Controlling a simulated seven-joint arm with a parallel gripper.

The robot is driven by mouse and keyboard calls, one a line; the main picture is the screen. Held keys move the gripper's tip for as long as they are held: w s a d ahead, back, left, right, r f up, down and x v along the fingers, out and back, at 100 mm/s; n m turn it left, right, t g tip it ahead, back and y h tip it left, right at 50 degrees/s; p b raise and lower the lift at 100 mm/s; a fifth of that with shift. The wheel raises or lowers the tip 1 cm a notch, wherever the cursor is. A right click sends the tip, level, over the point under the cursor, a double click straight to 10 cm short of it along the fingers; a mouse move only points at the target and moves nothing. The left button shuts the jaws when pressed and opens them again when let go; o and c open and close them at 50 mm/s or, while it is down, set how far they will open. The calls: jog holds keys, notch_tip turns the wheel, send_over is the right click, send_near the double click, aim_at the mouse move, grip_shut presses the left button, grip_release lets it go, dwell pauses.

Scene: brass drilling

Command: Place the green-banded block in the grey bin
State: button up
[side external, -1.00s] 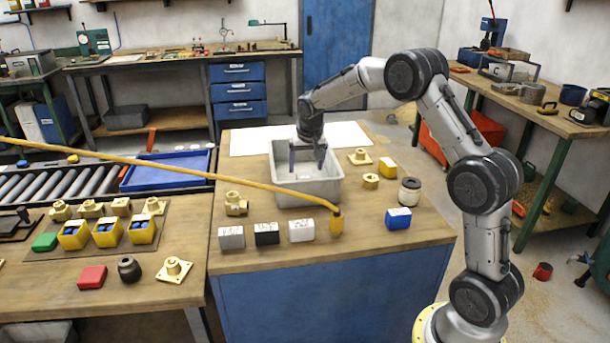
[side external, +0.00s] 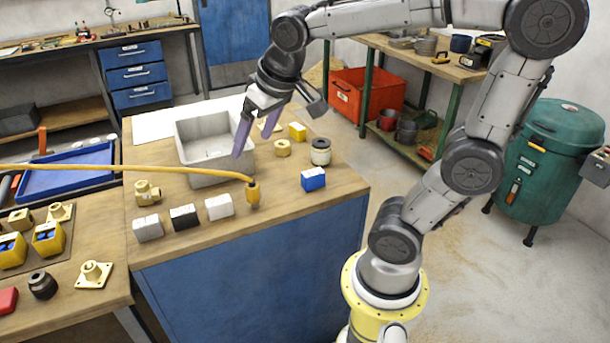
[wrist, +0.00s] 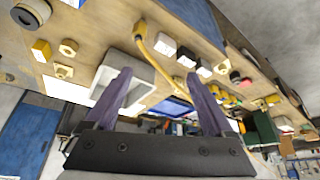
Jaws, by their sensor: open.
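The grey bin (side external: 207,176) stands on the workbench, and its visible inside looks empty. It also shows in the wrist view (wrist: 146,70), partly behind a finger. My gripper (side external: 251,146) is open and empty, with purple fingers, above the bin's right side in the side view. In the wrist view its fingers (wrist: 158,73) are spread apart. I cannot make out a green band on any block. A grey block (side external: 148,229), a black block (side external: 184,218) and a white block (side external: 219,208) stand in a row in front of the bin. A blue block (side external: 313,180) stands to the right.
A yellow cable (side external: 130,167) crosses in front of the bin, ending in a yellow connector (side external: 253,195). A brass fitting (side external: 147,193), a hex nut (side external: 282,149), a yellow block (side external: 297,132) and a jar (side external: 320,151) stand around. The bench's front right is clear.

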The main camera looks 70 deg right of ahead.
jog(key=s+a+f+n, duration=0.1)
jog(key=s+a+f, duration=0.1)
jog(key=s, duration=0.4)
jog(key=s+a+f+n+y, duration=0.1)
jog(key=s+a+n, duration=0.1)
jog(key=s, duration=0.3)
jog(key=shift+s+a+f+t, duration=0.25)
jog(key=shift+s+f+t, duration=0.05)
jog(key=shift+s+f, duration=0.1)
